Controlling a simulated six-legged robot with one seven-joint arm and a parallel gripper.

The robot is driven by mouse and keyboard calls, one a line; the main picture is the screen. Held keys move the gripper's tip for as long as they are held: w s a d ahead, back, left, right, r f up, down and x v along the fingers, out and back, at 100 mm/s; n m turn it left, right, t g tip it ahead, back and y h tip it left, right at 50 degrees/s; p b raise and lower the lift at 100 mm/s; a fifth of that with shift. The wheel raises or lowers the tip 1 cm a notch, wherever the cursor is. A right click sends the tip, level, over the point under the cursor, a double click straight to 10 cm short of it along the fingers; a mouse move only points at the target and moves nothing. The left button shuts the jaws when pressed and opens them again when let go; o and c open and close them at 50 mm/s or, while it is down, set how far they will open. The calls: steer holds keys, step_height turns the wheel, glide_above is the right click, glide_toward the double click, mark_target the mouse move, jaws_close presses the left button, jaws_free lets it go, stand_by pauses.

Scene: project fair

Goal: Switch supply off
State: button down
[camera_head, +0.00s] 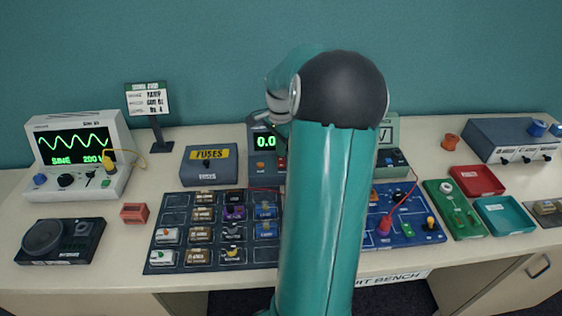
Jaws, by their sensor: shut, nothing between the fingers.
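A dark green unit with a green lit display reading "0.0" (263,142) stands at the back middle of the bench and looks like the supply. An orange control (261,165) and a red one (281,163) show on its front. My teal arm hides its right part, and no switch on it can be made out. My arm rises through the middle of the picture to a dark round joint.
A meter marked "V" (386,133) stands right of my arm. The fuses box (209,164) and oscilloscope (78,153) are to the left. A dark parts tray (172,217) and blue circuit board (405,226) lie in front. A red lead runs over the board.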

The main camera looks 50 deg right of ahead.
mark_target(279, 159)
steer(key=shift+f, duration=0.95)
stand_by(0.6)
steer(key=shift+r, duration=3.55)
steer(key=shift+w+a+r, duration=0.1)
steer(key=shift+a, duration=0.1)
steer(key=w+a+r+n+t+h, duration=0.1)
steer(key=a+r+n, duration=0.35)
steer(key=a, duration=0.65)
steer(key=w+a+r+n+t+h, duration=0.1)
steer(key=w+a+r+n, duration=0.3)
steer(key=a, duration=0.6)
steer(key=s+a+n+t+y, duration=0.1)
steer(key=s+a+n, duration=0.5)
steer(key=a, duration=0.4)
steer(key=s+a+f+n+t+y, duration=0.1)
steer(key=s+a+n+t, duration=0.1)
steer(key=s+a+n, duration=0.4)
steer(key=a+n, duration=0.1)
steer(key=a, duration=0.3)
steer(key=shift+s+f+t, duration=0.3)
steer(key=shift+s, duration=0.1)
